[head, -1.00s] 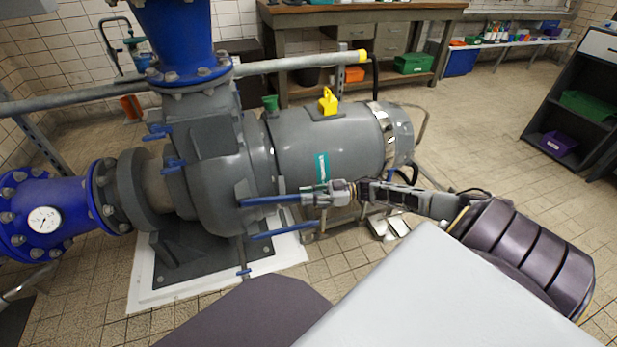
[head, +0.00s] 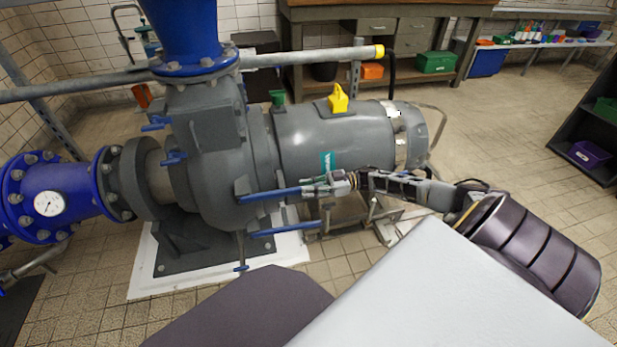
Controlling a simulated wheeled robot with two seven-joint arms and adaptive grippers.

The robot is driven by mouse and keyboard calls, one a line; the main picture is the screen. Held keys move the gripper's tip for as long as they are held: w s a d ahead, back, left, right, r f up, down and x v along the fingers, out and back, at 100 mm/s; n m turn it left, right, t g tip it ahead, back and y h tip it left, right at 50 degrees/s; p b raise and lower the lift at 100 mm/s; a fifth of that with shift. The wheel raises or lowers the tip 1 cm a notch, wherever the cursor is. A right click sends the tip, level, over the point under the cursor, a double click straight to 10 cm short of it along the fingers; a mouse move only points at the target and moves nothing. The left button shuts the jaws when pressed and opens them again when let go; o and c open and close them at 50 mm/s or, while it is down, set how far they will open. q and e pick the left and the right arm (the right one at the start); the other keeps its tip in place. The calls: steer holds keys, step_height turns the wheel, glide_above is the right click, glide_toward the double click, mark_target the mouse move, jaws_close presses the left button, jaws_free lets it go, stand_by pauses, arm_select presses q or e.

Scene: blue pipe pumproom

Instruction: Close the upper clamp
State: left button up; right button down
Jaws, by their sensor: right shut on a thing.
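The upper clamp's blue lever (head: 268,195) sticks out to the right from the side of the grey pump casing (head: 225,175). My right gripper (head: 312,189) comes in from the right and is shut on the outer end of this lever. The fingers hide the lever's tip. A second blue lever (head: 285,232), of a lower clamp, sticks out just below, apart from the gripper. Whether the clamps' jaws are seated cannot be made out. My left gripper is not in view.
The grey motor (head: 330,140) with a yellow lifting eye (head: 338,99) lies behind the gripper. A blue pipe with a gauge (head: 48,204) is at left. A horizontal grey pipe (head: 300,58) runs behind the pump. Tiled floor (head: 490,130) is open at right.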

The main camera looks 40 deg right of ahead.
steer(key=c, duration=1.4)
jaws_free()
steer(key=shift+d, duration=0.1)
steer(key=shift+v, duration=5.9)
steer(key=shift+d, duration=0.1)
